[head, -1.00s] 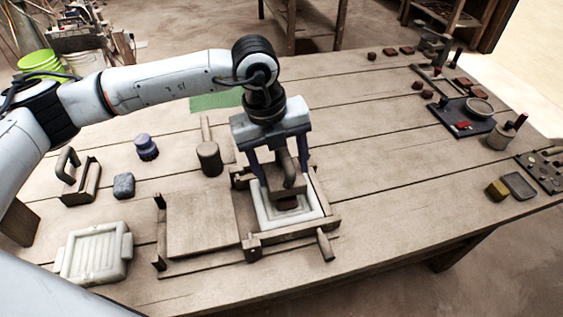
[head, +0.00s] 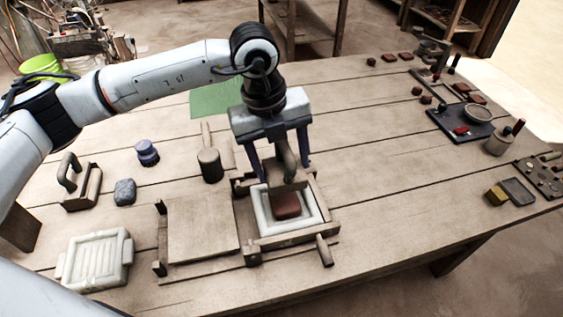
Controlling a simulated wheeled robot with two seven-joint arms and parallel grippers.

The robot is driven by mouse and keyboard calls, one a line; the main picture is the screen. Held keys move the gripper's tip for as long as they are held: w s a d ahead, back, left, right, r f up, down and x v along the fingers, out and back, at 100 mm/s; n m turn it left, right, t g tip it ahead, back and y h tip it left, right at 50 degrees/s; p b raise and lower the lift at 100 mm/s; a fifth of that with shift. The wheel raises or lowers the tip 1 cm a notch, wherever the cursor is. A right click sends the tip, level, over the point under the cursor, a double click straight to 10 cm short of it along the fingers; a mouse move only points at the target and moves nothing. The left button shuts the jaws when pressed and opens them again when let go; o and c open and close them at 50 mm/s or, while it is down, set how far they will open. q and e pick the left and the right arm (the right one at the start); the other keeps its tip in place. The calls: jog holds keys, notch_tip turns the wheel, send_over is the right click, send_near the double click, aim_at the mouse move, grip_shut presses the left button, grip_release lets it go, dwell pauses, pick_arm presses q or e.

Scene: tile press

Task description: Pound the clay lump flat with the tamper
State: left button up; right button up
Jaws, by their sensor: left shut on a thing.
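The clay lump (head: 287,205), reddish-brown with rounded edges, lies inside this frame. The tamper is just behind and above the lump in the picture, and a gap seems to show between them. The lump's far edge is close to or behind the tamper. My right gripper is not in view.
The mould sits in a wooden press with a side handle (head: 325,251) and a flat board (head: 203,228) at its left. A mallet (head: 209,164), blue-topped jar (head: 147,153), grey stone (head: 125,191) and white ribbed slab (head: 95,259) lie further left. The table's right middle is clear.

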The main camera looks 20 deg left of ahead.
pick_arm(q)
jog(key=shift+w+f, duration=0.15)
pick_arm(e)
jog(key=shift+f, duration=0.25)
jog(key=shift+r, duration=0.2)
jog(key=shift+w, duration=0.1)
